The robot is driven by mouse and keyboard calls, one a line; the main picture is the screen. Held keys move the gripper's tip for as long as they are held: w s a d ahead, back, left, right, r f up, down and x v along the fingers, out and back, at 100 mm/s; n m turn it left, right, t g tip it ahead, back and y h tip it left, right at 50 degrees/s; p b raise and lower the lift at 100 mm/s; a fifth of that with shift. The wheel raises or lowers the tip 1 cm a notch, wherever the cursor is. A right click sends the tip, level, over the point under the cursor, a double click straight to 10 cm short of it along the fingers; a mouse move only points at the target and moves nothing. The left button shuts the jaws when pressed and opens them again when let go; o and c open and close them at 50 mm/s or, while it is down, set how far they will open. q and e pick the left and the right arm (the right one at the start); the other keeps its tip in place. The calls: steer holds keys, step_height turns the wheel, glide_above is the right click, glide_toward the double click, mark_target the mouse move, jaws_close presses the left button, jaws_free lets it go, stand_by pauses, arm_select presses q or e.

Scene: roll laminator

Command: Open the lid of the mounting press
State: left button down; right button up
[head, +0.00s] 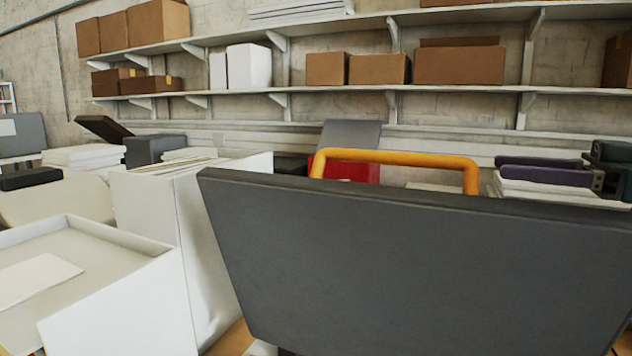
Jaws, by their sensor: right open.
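The body of the press is hidden by the lid. My right gripper (502,167) comes in from the right edge, above the lid's top edge. Its two dark fingers point left, apart and empty, a little right of the handle and seemingly not touching it. My left gripper is not in view.
A white open-topped box (100,290) stands at lower left, beside a taller white bin (165,225) near the lid's left edge. A red object (350,169) is behind the handle. Wall shelves (330,89) hold several cardboard boxes. Open air lies above the lid.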

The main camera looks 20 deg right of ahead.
mark_target(465, 164)
steer(key=p+x, duration=0.3)
steer(key=x, duration=0.6)
steer(key=shift+w+a, duration=0.3)
steer(key=shift+w, duration=0.1)
steer(key=shift+d+f, duration=0.1)
steer(key=shift+d, duration=0.05)
jaws_close()
steer(key=shift+d, duration=0.1)
stand_by(0.6)
